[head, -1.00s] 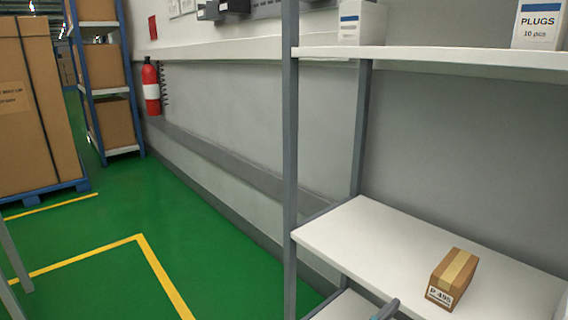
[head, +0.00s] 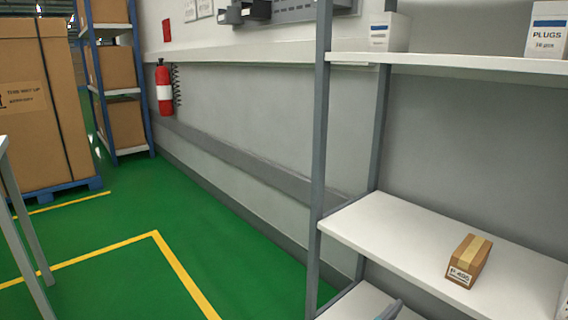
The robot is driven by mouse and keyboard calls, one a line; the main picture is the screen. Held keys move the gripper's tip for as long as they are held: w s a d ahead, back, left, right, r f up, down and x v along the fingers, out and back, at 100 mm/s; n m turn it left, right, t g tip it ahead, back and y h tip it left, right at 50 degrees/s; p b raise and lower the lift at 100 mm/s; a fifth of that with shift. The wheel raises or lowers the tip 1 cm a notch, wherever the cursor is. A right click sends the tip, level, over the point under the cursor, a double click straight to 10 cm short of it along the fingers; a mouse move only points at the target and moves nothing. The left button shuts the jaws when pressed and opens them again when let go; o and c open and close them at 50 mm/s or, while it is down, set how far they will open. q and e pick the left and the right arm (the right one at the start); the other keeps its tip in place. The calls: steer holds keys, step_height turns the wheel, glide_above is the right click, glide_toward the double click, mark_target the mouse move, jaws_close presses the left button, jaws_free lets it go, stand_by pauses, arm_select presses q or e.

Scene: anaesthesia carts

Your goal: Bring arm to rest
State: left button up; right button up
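Neither of my grippers can be made out in the head view. A small blue-grey piece (head: 390,311) shows at the bottom edge by the lower shelf; I cannot tell what it is. A small brown carton (head: 468,262) with a tan tape strip and a printed label sits on the white middle shelf (head: 400,235) of the rack at the right. Nothing is seen touching the carton.
The rack's grey post (head: 320,150) stands in front of the grey wall. White boxes, one marked PLUGS (head: 546,30), stand on the upper shelf (head: 460,64). A fire extinguisher (head: 164,90) hangs on the wall. Pallet cartons (head: 40,110) stand left. Green floor (head: 120,220) is open.

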steer(key=s+f+m+g+y, duration=0.35)
steer(key=s+f+g, duration=0.3)
steer(key=f, duration=0.55)
steer(key=s+f+m+g+y, duration=0.2)
steer(key=s+f+g+y, duration=0.4)
steer(key=f, duration=0.7)
steer(key=s+a+f+m+g+y, duration=0.3)
steer(key=s+a+f+m+y, duration=0.3)
steer(key=s+a+f+m, duration=0.35)
steer(key=w+a+f+m+t+y, duration=0.1)
steer(key=w+f+m+t+y, duration=0.25)
steer(key=m, duration=0.95)
step_height(320, 180, up, 32)
steer(key=a+h+p, duration=0.1)
steer(key=p, duration=3.1)
steer(key=shift+s+r+t, duration=0.25)
steer(key=shift+s+t, duration=0.05)
steer(key=shift+t, duration=0.1)
